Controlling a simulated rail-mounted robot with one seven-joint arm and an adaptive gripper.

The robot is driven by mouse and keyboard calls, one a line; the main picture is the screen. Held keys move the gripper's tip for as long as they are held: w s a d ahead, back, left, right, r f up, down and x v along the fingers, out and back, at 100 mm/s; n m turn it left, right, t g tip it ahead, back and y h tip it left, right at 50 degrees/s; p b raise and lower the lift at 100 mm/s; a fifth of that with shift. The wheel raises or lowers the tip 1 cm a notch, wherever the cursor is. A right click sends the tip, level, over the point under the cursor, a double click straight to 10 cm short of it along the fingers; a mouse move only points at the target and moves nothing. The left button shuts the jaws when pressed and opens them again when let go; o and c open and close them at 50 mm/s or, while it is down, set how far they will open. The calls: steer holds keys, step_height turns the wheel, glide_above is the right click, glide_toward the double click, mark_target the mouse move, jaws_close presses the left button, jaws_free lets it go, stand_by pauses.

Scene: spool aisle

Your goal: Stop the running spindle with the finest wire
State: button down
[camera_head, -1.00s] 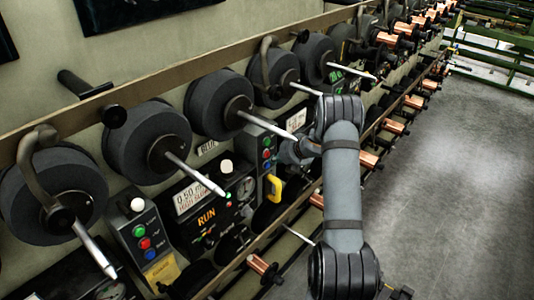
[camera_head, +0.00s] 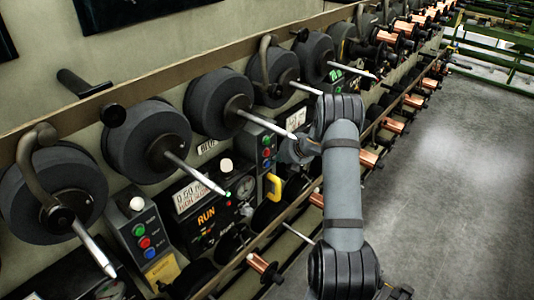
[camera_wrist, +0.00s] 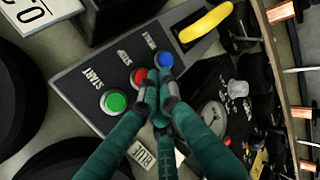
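A grey control box (camera_wrist: 92,70) fills the middle of the wrist view. It bears a green START button (camera_wrist: 114,102), a red stop button (camera_wrist: 139,77) and a blue button (camera_wrist: 162,62). My gripper (camera_wrist: 155,82) is shut and empty, its fingertips over the red button and partly covering it. I cannot tell whether they touch it. In the head view this box (camera_head: 254,130) stands left of my wrist. Lower left, a machine panel has a lit RUN display (camera_head: 207,217) under a plate (camera_head: 190,196) with a blurred mm figure. Wire on the dark spools cannot be made out.
Large dark spools (camera_head: 147,141) on pale spindles line the wall. A yellow handle (camera_wrist: 206,34) sits beside the blue button. Another button box (camera_head: 141,229) stands lower left. Copper spools (camera_head: 369,159) line the lower rail. The floor at right is clear.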

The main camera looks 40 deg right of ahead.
steer(key=shift+w, duration=0.1)
stand_by(0.3)
steer(key=shift+w+a, duration=0.1)
steer(key=shift+w, duration=0.25)
steer(key=shift+w+a+p, duration=0.15)
steer(key=shift+w+p, duration=0.25)
steer(key=shift+w, duration=0.05)
stand_by(0.7)
steer(key=shift+s+d+b, duration=0.25)
steer(key=shift+s+b, duration=0.2)
steer(key=shift+s, duration=0.45)
steer(key=s, duration=0.2)
steer(key=s+d+b, duration=0.1)
steer(key=s, duration=0.1)
steer(key=s+b, duration=0.1)
steer(key=shift+s+d, duration=0.25)
steer(key=shift+s, duration=0.15)
